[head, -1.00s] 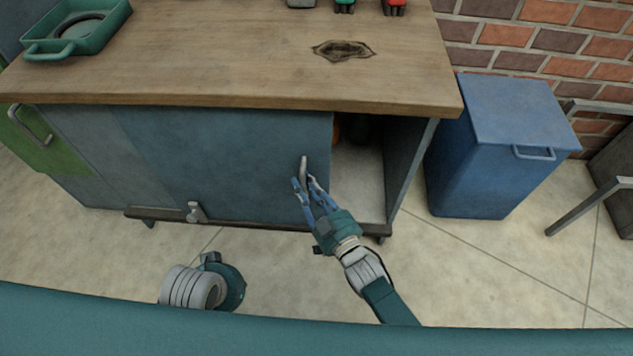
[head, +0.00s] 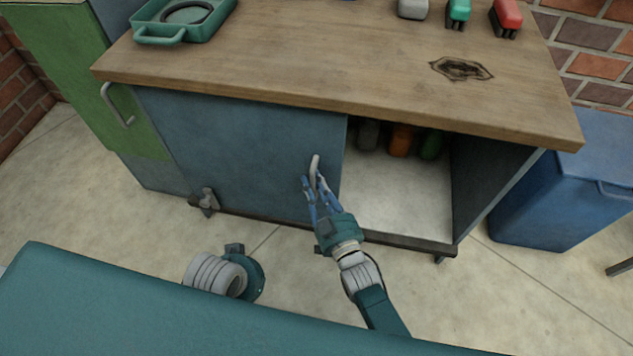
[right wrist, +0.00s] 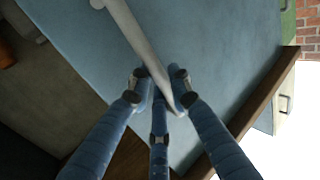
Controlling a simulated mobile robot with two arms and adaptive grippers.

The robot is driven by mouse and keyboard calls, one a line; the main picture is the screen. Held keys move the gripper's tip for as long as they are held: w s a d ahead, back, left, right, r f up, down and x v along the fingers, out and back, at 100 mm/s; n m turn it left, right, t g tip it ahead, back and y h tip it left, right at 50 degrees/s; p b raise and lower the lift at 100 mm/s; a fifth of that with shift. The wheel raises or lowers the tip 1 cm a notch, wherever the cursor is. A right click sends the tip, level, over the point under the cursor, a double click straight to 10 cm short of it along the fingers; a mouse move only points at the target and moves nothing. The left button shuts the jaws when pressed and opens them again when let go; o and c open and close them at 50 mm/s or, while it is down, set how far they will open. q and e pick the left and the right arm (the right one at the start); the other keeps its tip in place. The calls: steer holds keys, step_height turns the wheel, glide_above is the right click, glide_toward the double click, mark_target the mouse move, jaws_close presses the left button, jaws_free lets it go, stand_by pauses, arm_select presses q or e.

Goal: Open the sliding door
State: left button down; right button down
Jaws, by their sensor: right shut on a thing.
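The blue-grey sliding door (head: 240,150) covers the left part of the cabinet under the wooden top. Its right edge stands near the cabinet's middle, and the right part is open. The light grey door handle (head: 315,167) is upright near that edge. My right gripper (head: 313,185) is shut on the handle, its blue fingers around the lower part. In the right wrist view the handle (right wrist: 140,45) runs down between the fingers (right wrist: 157,95) against the door face. My left arm shows low in the head view, but its gripper's fingers are not visible.
Inside the opening stand grey, orange (head: 402,140) and green containers at the back. A green tray (head: 180,35) and several small items lie on the wooden top (head: 330,65). A blue bin (head: 545,205) stands at the right. The floor in front is clear.

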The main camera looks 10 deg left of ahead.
steer(key=c, duration=1.6)
jaws_free()
steer(key=v, duration=1.2)
